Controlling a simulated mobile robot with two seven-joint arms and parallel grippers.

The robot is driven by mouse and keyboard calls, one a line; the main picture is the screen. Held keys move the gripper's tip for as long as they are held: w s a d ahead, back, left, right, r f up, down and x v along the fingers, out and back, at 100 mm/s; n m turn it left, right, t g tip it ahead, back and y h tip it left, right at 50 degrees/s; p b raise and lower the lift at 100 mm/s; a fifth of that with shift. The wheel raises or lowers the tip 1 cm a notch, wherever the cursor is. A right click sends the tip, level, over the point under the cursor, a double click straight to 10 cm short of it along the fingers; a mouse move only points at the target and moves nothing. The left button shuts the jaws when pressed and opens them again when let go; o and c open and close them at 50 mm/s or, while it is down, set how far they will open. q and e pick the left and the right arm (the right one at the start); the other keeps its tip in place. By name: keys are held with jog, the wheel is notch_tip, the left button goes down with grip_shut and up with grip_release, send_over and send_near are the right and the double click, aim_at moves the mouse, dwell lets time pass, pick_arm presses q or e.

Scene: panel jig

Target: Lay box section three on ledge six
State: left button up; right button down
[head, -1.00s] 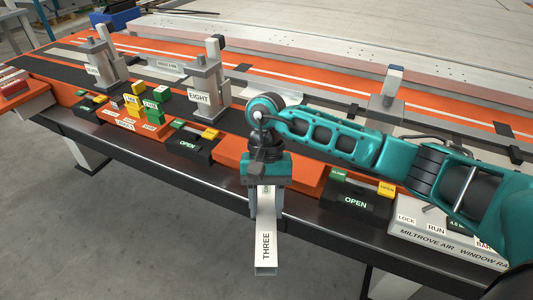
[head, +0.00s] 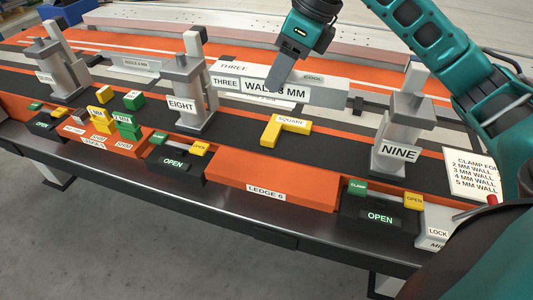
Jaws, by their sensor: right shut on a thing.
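Box section three (head: 322,93) is a pale grey bar marked THREE and WALL 3 MM. It lies roughly level across the picture, between the clamps marked EIGHT and NINE and toward the back. My right gripper (head: 279,78) comes down from above and is shut on it near its middle; a dark finger covers part of the label. I cannot tell whether the bar touches anything below. Ledge six (head: 235,177) is the orange block at the front edge marked LEDGE 6; its visible top is bare. My left gripper is not in view.
Clamp eight (head: 187,89) and clamp nine (head: 402,136) stand upright either side of ledge six. A yellow square (head: 289,126) lies on the dark strip between them. Black OPEN boxes (head: 173,158) and (head: 380,213) flank the ledge. Coloured blocks (head: 125,122) sit at left.

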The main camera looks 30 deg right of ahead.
jog(key=shift+w+d, duration=0.1)
notch_tip(320, 180, down, 16)
jog(key=b, duration=0.2)
jog(key=shift+r+b, duration=0.2)
jog(key=shift+b, duration=0.1)
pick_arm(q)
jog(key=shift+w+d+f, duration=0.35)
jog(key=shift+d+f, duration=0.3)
pick_arm(e)
jog(key=shift+f, duration=1.95)
pick_arm(q)
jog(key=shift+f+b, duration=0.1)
jog(key=shift+b, duration=0.25)
pick_arm(e)
jog(key=c, duration=1.1)
grip_release()
jog(key=shift+f, duration=0.2)
jog(key=o, duration=0.5)
jog(key=shift+r, duration=0.1)
